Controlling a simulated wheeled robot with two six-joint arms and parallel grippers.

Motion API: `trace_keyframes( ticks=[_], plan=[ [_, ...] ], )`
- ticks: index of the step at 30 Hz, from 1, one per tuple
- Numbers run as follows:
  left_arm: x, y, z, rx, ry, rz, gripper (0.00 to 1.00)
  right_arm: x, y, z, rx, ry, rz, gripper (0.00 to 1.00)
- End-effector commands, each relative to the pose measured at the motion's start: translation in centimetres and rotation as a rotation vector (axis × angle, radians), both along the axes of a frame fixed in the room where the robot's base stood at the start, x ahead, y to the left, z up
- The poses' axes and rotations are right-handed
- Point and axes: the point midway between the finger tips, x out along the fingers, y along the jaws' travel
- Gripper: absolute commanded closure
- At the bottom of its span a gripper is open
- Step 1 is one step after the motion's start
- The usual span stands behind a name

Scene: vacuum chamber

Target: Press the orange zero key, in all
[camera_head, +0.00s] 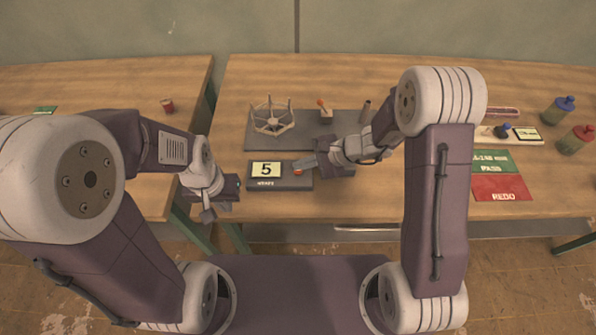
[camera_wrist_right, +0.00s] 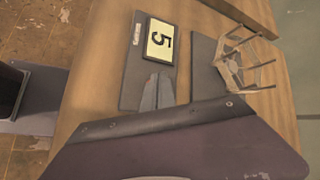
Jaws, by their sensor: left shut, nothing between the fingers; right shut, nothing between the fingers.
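A dark counter box (camera_head: 280,185) lies near the table's front edge. Its pale display (camera_head: 266,169) reads 5, and the display also shows in the right wrist view (camera_wrist_right: 158,40). The orange zero key (camera_head: 298,172) is at the box's right end, partly covered by my right gripper (camera_head: 301,165). That gripper is shut and empty, its tips over or on the key; I cannot tell if they touch. My left gripper (camera_head: 208,214) is shut and empty, left of the box at the table's edge.
A grey mat (camera_head: 258,140) with a spoked wire frame (camera_head: 272,117) lies behind the box. A green PASS area (camera_head: 492,161) and red REDO area (camera_head: 502,187) are at the right. Bottles (camera_head: 577,139) stand far right. A red can (camera_head: 167,105) stands on the left table.

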Motion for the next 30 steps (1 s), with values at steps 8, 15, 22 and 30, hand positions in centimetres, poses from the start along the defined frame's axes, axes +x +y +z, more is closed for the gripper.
trace_keyframes(
  ticks=[8,15,22,30],
  plan=[
    [0.0,0.0,0.02,0.0,0.0,0.0,1.0,-0.01,0.0,0.04,0.0,-0.001,0.001,1.0],
    [0.0,0.0,-0.23,0.0,0.0,0.0,1.0,-0.01,0.0,-0.17,0.0,-0.001,0.001,1.0],
    [0.0,0.0,-0.52,0.0,0.0,0.0,1.0,-0.01,0.0,-0.38,0.0,-0.001,0.001,1.0],
    [0.0,0.0,-0.85,0.0,0.0,0.0,1.0,-0.01,0.01,-0.63,0.0,-0.001,0.001,1.0]
  ],
)
